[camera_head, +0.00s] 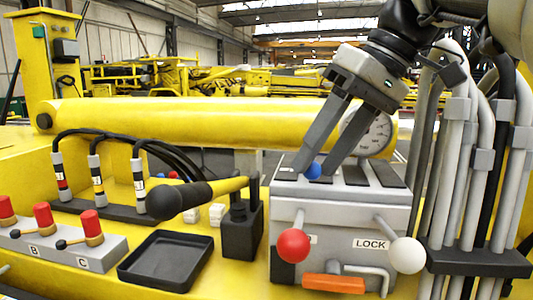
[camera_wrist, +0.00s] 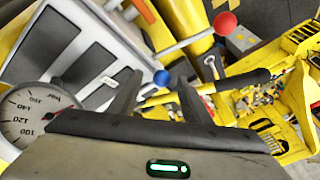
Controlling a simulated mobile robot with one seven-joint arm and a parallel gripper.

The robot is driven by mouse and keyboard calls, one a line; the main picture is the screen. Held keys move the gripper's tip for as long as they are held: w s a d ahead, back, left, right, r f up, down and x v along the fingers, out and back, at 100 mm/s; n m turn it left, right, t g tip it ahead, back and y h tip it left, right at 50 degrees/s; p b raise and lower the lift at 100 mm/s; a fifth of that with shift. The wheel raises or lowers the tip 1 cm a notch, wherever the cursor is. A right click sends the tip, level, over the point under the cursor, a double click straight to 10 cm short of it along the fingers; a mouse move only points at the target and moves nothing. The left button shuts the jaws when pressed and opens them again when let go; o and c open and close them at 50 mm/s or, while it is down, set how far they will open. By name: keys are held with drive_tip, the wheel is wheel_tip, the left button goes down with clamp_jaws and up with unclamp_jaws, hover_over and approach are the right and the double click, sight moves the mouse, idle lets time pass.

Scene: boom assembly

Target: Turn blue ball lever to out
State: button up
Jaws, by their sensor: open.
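The blue ball lever (camera_head: 313,170) stands on top of the grey control box (camera_head: 341,222), at its left side. Its ball also shows in the wrist view (camera_wrist: 162,77), between my fingertips and a little beyond them as seen there. My gripper (camera_head: 322,172) is open and comes down from the upper right, with its two dark fingers on either side of the ball. It also shows in the wrist view (camera_wrist: 157,88). I cannot tell whether a finger touches the ball. The lever's stem is mostly hidden.
A red ball lever (camera_head: 293,246) and a white ball lever (camera_head: 407,255) stick out of the box front, beside a LOCK label. A pressure gauge (camera_head: 367,133) stands behind my fingers. A black-handled lever (camera_head: 180,197) lies to the left, above a black tray (camera_head: 166,262). Grey pipes (camera_head: 462,170) rise at right.

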drive_tip(key=p+v, duration=0.1)
drive_tip(key=v, duration=0.6)
drive_tip(key=shift+r, duration=0.15)
